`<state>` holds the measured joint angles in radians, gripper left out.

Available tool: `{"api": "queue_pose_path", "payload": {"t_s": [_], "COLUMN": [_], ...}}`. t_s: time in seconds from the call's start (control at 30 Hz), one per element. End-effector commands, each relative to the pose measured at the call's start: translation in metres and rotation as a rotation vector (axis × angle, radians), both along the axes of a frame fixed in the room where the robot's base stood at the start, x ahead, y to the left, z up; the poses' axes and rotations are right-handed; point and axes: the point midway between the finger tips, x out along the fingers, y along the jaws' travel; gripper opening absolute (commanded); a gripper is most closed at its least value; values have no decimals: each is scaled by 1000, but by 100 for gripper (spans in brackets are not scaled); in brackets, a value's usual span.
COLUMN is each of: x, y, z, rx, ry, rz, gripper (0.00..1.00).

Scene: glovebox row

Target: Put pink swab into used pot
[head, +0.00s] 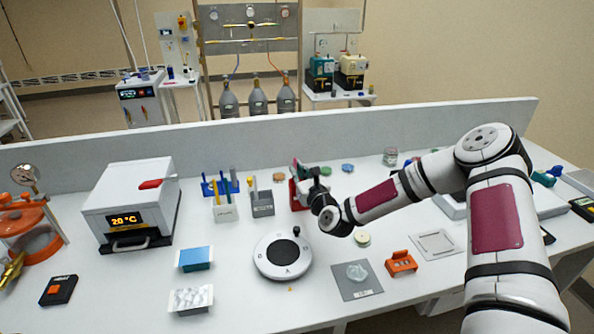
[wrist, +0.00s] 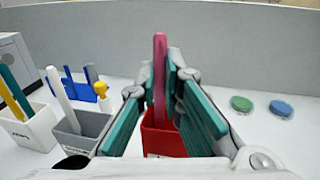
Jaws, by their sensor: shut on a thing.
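The pink swab (wrist: 160,72) stands nearly upright between the teal pads of my gripper (wrist: 161,84), which is shut on it. Its lower end shows at the mouth of a red pot (wrist: 163,142); I cannot tell how deep it reaches. The red pot's label is not readable, and my fingers hide part of the pot.
Left of the red pot stand a grey pot (wrist: 72,143) and a white pot (wrist: 36,132), both holding sticks, and a blue rack (wrist: 84,90). Green (wrist: 241,104) and blue (wrist: 281,109) discs lie to the right. A grey wall (wrist: 230,45) runs behind.

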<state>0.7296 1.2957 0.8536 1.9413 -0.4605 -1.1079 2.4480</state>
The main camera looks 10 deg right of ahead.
Motion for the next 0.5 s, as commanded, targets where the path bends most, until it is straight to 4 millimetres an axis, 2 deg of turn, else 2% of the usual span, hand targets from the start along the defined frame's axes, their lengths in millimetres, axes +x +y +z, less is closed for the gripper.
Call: {"api": "queue_pose_path", "payload": {"t_s": [0.5], "x": [0], "y": [0], "z": [-5], "rx": [0], "ry": [0], "rz": [0], "gripper": [0]}}
